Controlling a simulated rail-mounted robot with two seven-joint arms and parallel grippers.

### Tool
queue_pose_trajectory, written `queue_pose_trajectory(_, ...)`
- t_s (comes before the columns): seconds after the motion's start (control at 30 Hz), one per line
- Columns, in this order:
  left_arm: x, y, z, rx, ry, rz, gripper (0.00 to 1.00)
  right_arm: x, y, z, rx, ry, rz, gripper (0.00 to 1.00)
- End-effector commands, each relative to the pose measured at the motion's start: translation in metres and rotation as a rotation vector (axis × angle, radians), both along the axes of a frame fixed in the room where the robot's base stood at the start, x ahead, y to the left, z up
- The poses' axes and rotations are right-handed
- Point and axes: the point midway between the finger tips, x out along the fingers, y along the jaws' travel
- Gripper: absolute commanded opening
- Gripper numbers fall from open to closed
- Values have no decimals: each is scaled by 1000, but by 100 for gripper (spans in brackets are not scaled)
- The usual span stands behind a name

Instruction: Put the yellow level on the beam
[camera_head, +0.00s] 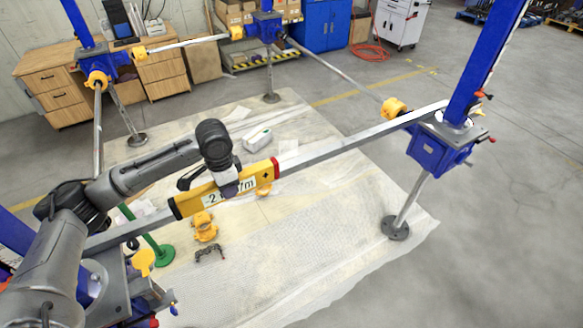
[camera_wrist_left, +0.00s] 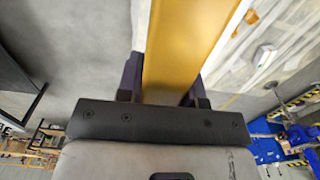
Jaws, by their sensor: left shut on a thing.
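The yellow level (camera_head: 262,175) has a white label, a black left end and a red right end. My left gripper (camera_head: 228,182) is shut on it near its middle, from above. In the left wrist view the level (camera_wrist_left: 190,45) runs between the two fingers (camera_wrist_left: 163,88). The grey beam (camera_head: 340,145) slopes from the lower left up to the blue jack at the right. The level lies along the line of the beam and hides part of it; I cannot tell whether they touch. My right gripper is not in view.
A blue screw jack (camera_head: 436,148) carries the beam's right end; other jacks (camera_head: 267,27) stand behind. A yellow clamp (camera_head: 204,228), a dark bracket (camera_head: 209,252) and a white box (camera_head: 257,136) lie on the sheeted floor.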

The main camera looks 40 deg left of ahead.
Motion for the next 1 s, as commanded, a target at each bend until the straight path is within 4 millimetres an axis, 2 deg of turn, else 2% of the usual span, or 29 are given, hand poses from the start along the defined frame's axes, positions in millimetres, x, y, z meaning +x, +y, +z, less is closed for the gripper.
queue_pose_trajectory(0.23,5,14,-2,0,-1,-10,0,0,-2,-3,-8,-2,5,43)
queue_pose_trajectory(0.7,46,90,-54,-2,-2,-7,0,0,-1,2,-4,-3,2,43)
queue_pose_trajectory(1.0,56,109,-67,1,-1,-11,0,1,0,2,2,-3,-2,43)
